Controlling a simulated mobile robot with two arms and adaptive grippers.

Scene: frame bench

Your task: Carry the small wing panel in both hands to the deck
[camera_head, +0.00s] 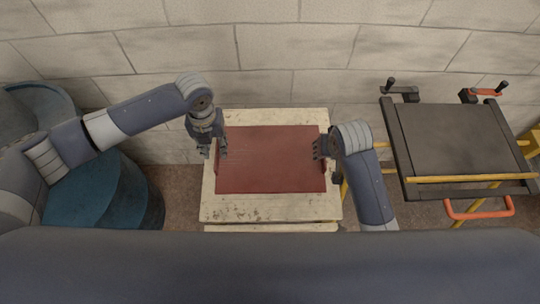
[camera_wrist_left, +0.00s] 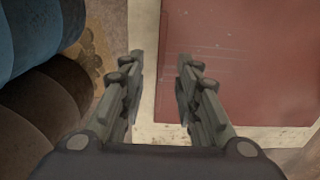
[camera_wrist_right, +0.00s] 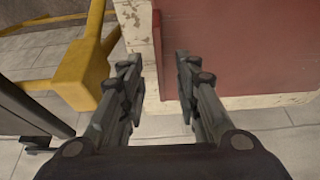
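The small wing panel (camera_head: 270,160) is a flat dark red sheet lying on a worn cream stand (camera_head: 270,209). My left gripper (camera_head: 213,154) is at the panel's left edge. In the left wrist view its fingers (camera_wrist_left: 160,58) are apart, with the stand's pale border and the panel's edge between and beyond them. My right gripper (camera_head: 318,150) is at the panel's right edge. In the right wrist view its fingers (camera_wrist_right: 158,58) are apart near the panel's edge (camera_wrist_right: 215,45). The dark deck (camera_head: 450,138) is at the right, bare on top.
The deck has a yellow bar (camera_head: 470,179) along its front, an orange handle (camera_head: 480,210) below and crank clamps (camera_head: 484,94) at the back. Blue barrels (camera_head: 105,195) stand at the left. A block wall (camera_head: 270,55) is behind. A floor gap separates stand and deck.

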